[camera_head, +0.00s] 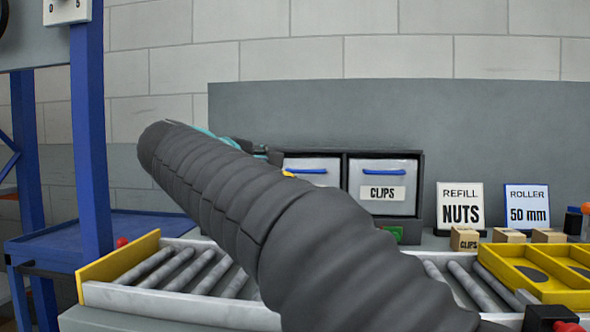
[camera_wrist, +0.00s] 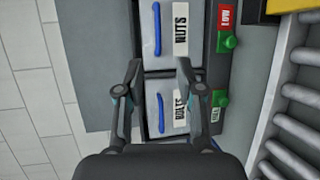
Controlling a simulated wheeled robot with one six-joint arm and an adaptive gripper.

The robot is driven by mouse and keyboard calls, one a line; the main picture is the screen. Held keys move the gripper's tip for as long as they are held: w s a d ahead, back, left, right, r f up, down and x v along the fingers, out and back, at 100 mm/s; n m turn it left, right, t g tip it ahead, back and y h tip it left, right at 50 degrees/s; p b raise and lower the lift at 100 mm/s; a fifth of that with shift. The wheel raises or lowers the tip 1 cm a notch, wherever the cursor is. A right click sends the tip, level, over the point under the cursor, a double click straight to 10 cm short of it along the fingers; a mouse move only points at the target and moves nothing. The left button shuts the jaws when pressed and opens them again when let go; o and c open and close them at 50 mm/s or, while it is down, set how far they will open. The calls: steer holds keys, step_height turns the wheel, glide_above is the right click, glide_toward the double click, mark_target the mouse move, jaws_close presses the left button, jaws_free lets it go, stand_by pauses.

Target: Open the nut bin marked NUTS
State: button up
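In the wrist view, turned sideways, the bin marked NUTS (camera_wrist: 167,52) has a grey front, a blue handle (camera_wrist: 157,28) and a white label. It looks shut. A second bin (camera_wrist: 152,125) with a blue handle and a partly covered label sits beside it. My gripper (camera_wrist: 159,66) is open and empty, its fingers apart in front of the border between these two bins. In the head view my arm covers most of my gripper and the left part of the bin row. A partly hidden bin with a blue handle (camera_head: 306,171) shows there, its label covered.
The CLIPS bin (camera_head: 382,205) is at the row's right. A red LOW tag (camera_wrist: 223,14) and green buttons are by the bins. A roller conveyor (camera_head: 190,312) runs in front. A REFILL NUTS sign (camera_head: 460,190), small boxes and a yellow tray (camera_head: 535,290) are at right.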

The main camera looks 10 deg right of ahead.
mark_target(303, 171)
steer(key=x, duration=0.7)
steer(key=p+x, duration=0.1)
steer(key=x, duration=0.6)
steer(key=shift+w+a+r, duration=0.1)
steer(key=shift+w+r, duration=0.05)
steer(key=shift+w, duration=0.2)
jaws_close()
